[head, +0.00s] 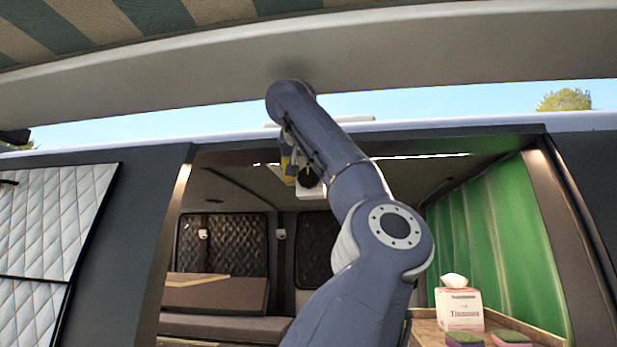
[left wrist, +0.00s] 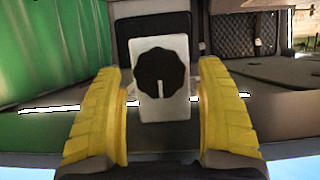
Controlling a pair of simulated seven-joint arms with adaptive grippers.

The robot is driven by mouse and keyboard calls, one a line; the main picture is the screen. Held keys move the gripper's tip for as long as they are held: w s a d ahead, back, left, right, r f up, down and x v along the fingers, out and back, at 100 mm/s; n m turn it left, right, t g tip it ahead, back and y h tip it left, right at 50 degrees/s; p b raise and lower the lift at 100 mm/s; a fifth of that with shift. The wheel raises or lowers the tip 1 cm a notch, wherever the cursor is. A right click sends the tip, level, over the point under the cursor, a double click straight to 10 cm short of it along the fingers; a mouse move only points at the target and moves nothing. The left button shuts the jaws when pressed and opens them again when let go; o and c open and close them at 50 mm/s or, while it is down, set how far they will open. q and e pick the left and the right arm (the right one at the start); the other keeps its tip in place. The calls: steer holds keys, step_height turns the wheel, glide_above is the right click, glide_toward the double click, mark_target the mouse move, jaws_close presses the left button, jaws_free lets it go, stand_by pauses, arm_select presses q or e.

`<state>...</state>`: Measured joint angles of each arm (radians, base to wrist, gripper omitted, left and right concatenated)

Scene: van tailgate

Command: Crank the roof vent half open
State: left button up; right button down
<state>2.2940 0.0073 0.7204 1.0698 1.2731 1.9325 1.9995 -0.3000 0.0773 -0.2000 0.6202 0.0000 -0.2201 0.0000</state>
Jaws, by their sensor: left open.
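The vent crank is a black scalloped knob (left wrist: 163,66) with a pale pointer line, on a white plate (left wrist: 178,112). In the left wrist view the pointer points toward the bottom of the picture. My left gripper (left wrist: 163,100) is open, with one yellow finger on each side of the knob and plate. Visible gaps separate both fingers from the plate. In the head view my left gripper (head: 290,164) is under the van roof beside the dark knob (head: 308,178), partly hidden by my arm. A low white piece on the roof (head: 357,119) may be the vent lid. My right gripper is not in view.
The raised tailgate (head: 430,50) spans the top of the head view. A green curtain (head: 495,235) hangs at the right. A tissue box (head: 459,310) and sponges (head: 511,339) stand on a wooden counter below it. A bench (head: 225,327) lies inside at the left.

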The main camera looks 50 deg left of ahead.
arm_select(q)
steer(key=shift+w+a+f, duration=0.2)
steer(key=shift+w+a, duration=0.2)
steer(key=shift+w, duration=0.05)
steer(key=shift+c, duration=0.3)
steer(key=c, duration=1.2)
